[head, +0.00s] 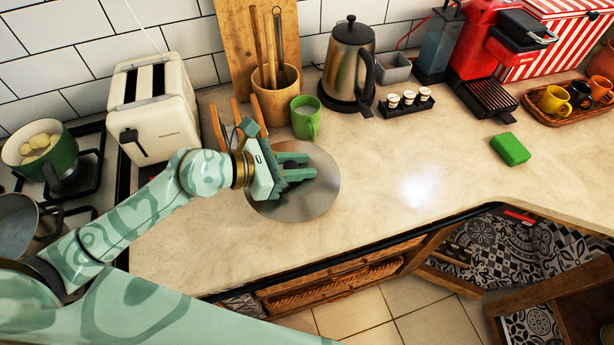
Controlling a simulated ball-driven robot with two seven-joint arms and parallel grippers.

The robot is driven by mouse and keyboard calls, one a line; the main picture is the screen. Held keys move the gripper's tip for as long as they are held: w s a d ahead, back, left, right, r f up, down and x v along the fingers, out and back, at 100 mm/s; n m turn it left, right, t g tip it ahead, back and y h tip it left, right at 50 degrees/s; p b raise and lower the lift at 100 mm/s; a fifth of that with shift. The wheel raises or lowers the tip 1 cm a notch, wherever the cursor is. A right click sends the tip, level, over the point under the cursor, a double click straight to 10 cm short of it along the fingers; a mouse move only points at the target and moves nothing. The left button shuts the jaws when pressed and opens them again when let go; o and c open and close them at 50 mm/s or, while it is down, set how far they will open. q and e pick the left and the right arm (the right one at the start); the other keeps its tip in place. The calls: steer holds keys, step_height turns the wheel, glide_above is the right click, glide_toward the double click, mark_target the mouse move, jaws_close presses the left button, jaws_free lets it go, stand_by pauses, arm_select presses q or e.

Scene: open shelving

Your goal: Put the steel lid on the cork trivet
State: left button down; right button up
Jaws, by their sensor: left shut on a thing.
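The steel lid (318,192) is a round, flat, grey disc over the worktop near its front edge. My left gripper (303,168) reaches over it from the left and is shut on it near the middle; the fingers hide the part they grip. I cannot tell whether the lid touches the worktop or is held just above it. No cork trivet shows; whether one is hidden under the lid, I cannot tell. My right gripper is not in view.
Behind the lid stand a green mug (305,119), a utensil pot (276,98) and a kettle (346,65). A toaster (158,110) and hob with a green pot (37,150) are left. The worktop right of the lid is clear up to a green block (510,149).

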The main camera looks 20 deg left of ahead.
mark_target(304, 165)
arm_select(q)
steer(key=shift+w+d+f+b, duration=0.1)
steer(key=shift+w+f+b, duration=0.1)
steer(key=shift+w+f, duration=0.4)
steer(key=shift+w+d+f+b, duration=0.1)
steer(key=shift+w+f+b, duration=0.2)
steer(key=shift+f, duration=0.35)
steer(key=f+b, duration=0.1)
steer(key=f, duration=0.3)
steer(key=shift+w+d+b, duration=0.1)
steer(key=shift+w+b, duration=0.3)
steer(key=shift+r, duration=0.15)
steer(key=c, duration=1.1)
jaws_free()
steer(key=shift+c, duration=0.2)
